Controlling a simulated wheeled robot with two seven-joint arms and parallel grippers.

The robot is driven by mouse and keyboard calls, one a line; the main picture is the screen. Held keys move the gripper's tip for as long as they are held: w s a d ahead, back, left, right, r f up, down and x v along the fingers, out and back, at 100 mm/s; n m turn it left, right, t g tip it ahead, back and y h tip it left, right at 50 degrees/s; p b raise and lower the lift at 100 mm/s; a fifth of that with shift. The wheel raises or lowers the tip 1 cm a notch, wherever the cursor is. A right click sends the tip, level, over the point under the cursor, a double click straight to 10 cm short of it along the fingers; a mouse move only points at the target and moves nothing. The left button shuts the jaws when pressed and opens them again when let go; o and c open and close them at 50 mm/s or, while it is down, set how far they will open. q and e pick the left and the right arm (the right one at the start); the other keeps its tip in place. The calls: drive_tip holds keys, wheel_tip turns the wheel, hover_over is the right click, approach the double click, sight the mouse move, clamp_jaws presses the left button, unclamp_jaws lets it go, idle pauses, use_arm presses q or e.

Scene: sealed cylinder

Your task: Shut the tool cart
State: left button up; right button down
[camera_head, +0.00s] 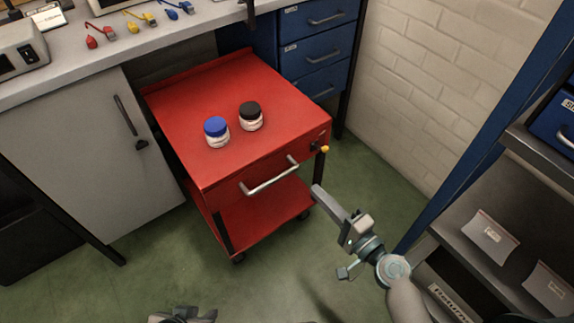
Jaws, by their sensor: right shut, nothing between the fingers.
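The red tool cart (285,95) stands half under the bench, with a drawer front (225,192) and a silver bar handle (270,178) facing me. The drawer front looks flush with the cart body, with no visible gap. A small yellow piece (325,149) sits by a dark fitting at the cart's front right corner. My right gripper (318,190) is shut and empty, its tip just right of the handle near the front right post; I cannot tell whether it touches. My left gripper (182,317) shows only partly at the bottom edge, so its jaws are unclear.
A blue-lidded jar (216,138) and a black-lidded jar (251,122) stand on the cart top. A grey cabinet (85,150) is left, blue drawers (322,55) behind, and a shelf rack (470,205) right. Green floor (270,270) is clear before the cart.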

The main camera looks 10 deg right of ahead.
sight(280, 152)
drive_tip(key=shift+w+r, duration=0.1)
idle(0.3)
